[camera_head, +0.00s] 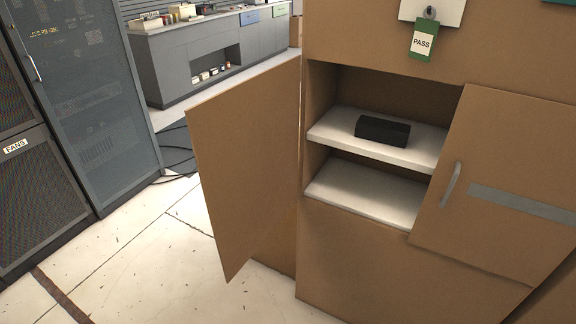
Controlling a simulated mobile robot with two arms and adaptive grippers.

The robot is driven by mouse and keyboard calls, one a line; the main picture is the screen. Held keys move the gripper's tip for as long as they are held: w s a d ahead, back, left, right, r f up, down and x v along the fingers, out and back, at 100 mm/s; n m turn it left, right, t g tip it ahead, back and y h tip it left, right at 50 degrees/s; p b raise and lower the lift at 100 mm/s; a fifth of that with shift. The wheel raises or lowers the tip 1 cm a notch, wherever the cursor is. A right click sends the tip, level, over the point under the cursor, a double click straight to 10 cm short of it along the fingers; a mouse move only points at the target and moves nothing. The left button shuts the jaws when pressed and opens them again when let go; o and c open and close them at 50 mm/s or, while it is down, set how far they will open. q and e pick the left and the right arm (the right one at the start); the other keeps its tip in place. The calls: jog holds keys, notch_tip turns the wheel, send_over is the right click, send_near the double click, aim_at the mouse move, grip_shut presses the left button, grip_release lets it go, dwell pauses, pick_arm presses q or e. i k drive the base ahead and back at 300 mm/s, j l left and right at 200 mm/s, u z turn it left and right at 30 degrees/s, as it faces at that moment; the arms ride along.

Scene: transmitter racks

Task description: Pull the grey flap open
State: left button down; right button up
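No flap that is clearly grey stands out in the head view. A brown cabinet (390,270) stands on the right with an open front. Its left brown door (245,160) is swung wide open to the left. Its right brown door (510,150) has a light metal handle (450,185) near its left edge and a grey strip (520,203) across it. I cannot tell whether this right door is shut or slightly ajar. A black box (382,130) lies on the upper white shelf (335,133). Neither of my grippers is in view.
A dark equipment rack (90,90) with a handle (33,68) and a "FANS" label (15,146) stands on the left. Black cables (178,150) lie beside it. A grey counter (175,70) stands behind. Light floor (140,250) is clear in front. A green PASS tag (422,42) hangs above.

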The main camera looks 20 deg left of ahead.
aim_at(499, 198)
jog(key=i+j+z, duration=0.1)
jog(key=j+z, duration=0.25)
jog(key=j, duration=0.45)
jog(key=j+z, duration=0.35)
jog(key=j, duration=1.45)
